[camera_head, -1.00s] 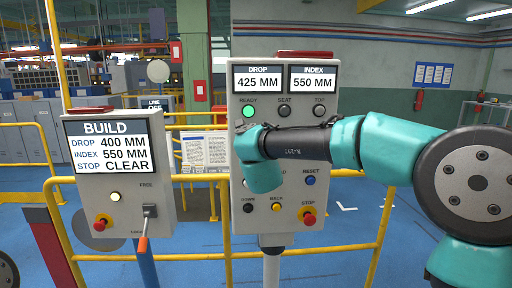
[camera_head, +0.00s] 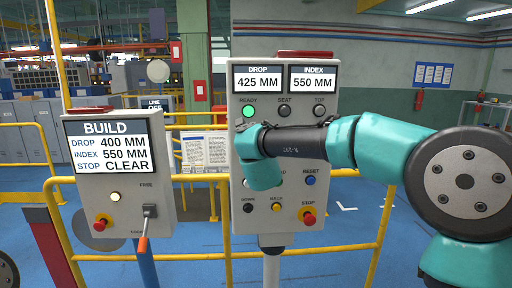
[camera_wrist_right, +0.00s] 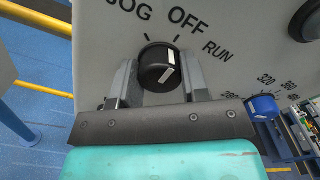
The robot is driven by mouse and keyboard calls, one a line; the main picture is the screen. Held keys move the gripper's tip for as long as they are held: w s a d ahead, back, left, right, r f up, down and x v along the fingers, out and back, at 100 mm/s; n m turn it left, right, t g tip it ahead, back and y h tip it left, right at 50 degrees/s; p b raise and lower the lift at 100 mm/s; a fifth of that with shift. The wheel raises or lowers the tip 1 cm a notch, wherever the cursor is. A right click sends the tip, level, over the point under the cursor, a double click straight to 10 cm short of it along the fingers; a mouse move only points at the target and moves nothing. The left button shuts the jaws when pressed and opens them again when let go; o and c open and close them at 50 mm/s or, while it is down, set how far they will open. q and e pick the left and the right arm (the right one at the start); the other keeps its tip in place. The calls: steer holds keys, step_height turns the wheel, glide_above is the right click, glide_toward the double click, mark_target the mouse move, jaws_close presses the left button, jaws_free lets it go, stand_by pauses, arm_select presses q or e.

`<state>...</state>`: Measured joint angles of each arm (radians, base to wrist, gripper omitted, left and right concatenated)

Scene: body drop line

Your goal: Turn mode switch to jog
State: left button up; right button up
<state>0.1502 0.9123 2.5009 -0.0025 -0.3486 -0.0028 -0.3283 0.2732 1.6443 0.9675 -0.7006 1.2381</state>
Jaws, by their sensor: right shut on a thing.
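The mode switch (camera_wrist_right: 158,68) is a round black knob with white marks, below the labels JOG, OFF and RUN in the right wrist view. Its white mark points up, roughly at the OFF tick. My right gripper (camera_wrist_right: 160,78) is shut on the knob, one grey finger on each side. In the head view my right wrist (camera_head: 262,172) covers the switch on the middle control panel (camera_head: 330,205). The panel screens read DROP 425 MM and INDEX 550 MM. The green READY lamp (camera_head: 249,111) is lit. My left gripper is not in view.
A BUILD panel (camera_head: 75,195) stands at the left with a lever (camera_head: 146,225) and a red knob. Below the switch are BACK (camera_head: 276,207) and red STOP (camera_head: 308,217) buttons. A blue knob (camera_wrist_right: 262,106) sits right of the switch. Yellow rails (camera_head: 330,248) surround the panels.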

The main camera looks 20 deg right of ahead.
steer(key=shift+n, duration=0.5)
steer(key=n, duration=0.9)
stand_by(0.6)
steer(key=o, duration=0.9)
steer(key=v, duration=1.7)
steer(key=shift+s+a+f, duration=0.1)
steer(key=shift+s, duration=0.15)
